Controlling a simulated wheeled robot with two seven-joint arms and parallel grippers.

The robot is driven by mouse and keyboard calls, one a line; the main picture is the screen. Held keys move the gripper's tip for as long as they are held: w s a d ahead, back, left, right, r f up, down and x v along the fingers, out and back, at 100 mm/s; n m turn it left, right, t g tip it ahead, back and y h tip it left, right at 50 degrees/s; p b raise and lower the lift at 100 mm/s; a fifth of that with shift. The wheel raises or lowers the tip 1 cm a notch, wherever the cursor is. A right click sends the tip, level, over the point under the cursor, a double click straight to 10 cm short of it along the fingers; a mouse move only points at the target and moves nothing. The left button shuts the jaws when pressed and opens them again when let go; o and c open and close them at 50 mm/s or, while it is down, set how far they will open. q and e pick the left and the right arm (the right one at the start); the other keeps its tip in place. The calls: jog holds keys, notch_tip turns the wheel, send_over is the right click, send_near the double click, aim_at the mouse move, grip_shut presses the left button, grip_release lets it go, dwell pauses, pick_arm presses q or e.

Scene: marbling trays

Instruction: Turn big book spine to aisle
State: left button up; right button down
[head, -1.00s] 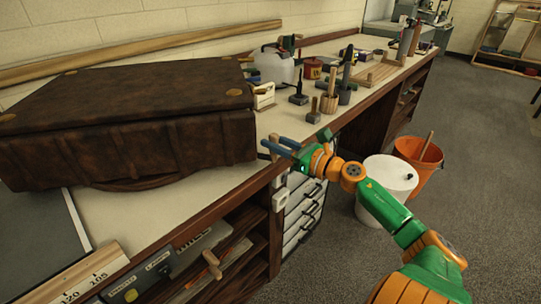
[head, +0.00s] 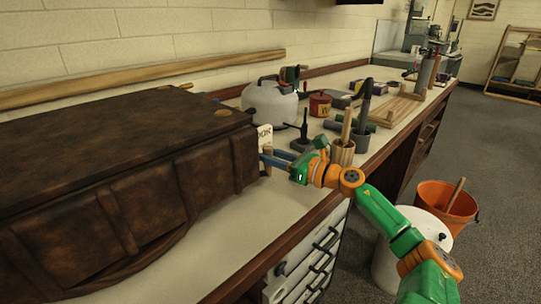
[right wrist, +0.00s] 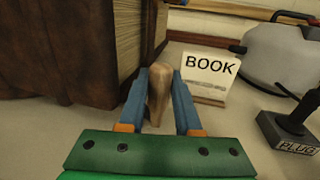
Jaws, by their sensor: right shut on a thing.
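The big brown leather book (head: 110,150) lies flat on the bench at left, its ribbed spine facing the bench's front edge. In the right wrist view the book (right wrist: 65,45) fills the left side, with its page edges showing. My right gripper (head: 272,158) is at the book's right end, just above the bench top. Its blue fingers are shut on a tan wooden piece (right wrist: 157,90), which stands close beside the book; whether it touches the book I cannot tell. A white card lettered BOOK (right wrist: 208,75) stands just beyond the fingers. My left gripper is not in view.
A long wooden bar (head: 150,75) lies behind the book. A white bucket (head: 397,260) and an orange bucket (head: 447,205) stand on the floor.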

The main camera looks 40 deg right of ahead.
jog(key=shift+d+r, duration=0.2)
jog(key=shift+r, duration=0.1)
jog(key=c, duration=1)
grip_release()
jog(key=shift+o, duration=0.5)
jog(key=shift+w+f, duration=0.35)
jog(key=shift+w, duration=0.15)
jog(key=shift+s, duration=0.1)
jog(key=shift+s+f, duration=0.1)
jog(key=shift+s, duration=0.45)
jog(key=v, duration=0.6)
jog(key=shift+d+p, duration=0.1)
jog(key=shift+p, duration=0.25)
